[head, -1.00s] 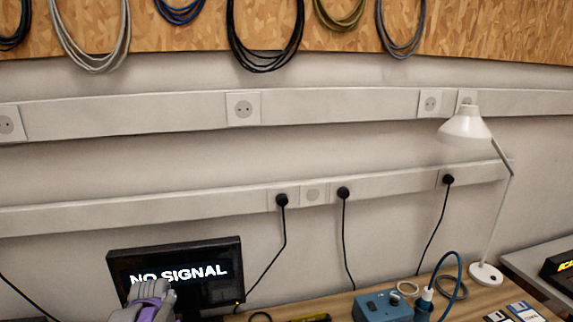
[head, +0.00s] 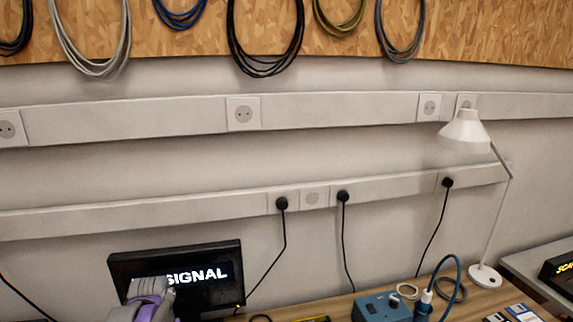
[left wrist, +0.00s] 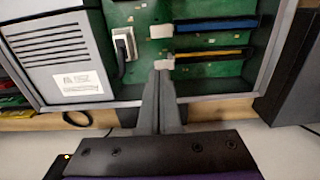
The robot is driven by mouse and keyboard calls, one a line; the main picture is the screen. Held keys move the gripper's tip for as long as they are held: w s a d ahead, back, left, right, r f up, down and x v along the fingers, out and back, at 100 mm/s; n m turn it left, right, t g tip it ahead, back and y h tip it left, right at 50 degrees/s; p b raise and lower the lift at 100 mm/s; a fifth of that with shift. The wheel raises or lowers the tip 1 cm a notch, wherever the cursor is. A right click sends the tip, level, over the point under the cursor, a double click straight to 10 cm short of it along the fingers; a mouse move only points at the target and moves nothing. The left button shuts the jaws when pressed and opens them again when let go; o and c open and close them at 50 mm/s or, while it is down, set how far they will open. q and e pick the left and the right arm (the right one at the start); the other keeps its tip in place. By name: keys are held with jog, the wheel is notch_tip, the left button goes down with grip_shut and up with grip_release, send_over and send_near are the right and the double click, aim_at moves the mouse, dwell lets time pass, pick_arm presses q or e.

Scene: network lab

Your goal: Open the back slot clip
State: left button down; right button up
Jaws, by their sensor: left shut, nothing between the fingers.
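In the left wrist view an open computer case shows a green circuit board (left wrist: 205,70) with two long slots. One is a blue slot (left wrist: 215,24), higher in the picture. The other is a black slot with a yellow strip (left wrist: 215,53), lower down. A pale clip (left wrist: 161,31) sits at the left end of the blue slot, and another pale clip (left wrist: 164,62) at the left end of the lower one. My left gripper (left wrist: 163,74) is shut and empty, its tips right by the lower clip; contact cannot be told. It also shows in the head view (head: 150,297). My right gripper is not in view.
A grey vented box (left wrist: 50,50) and a white connector (left wrist: 124,44) with a black cable lie left of the slots. The case rim (left wrist: 215,98) runs close by the fingers. In the head view a monitor (head: 215,290) stands behind my left arm; a blue box (head: 380,305) is to the right.

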pick_arm(q)
notch_tip(320, 180, up, 5)
jog(key=p, duration=0.2)
jog(key=shift+r+p, duration=0.15)
jog(key=shift+p, duration=0.2)
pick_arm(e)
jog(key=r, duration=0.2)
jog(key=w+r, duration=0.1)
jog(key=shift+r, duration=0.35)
pick_arm(q)
jog(key=shift+s, duration=0.15)
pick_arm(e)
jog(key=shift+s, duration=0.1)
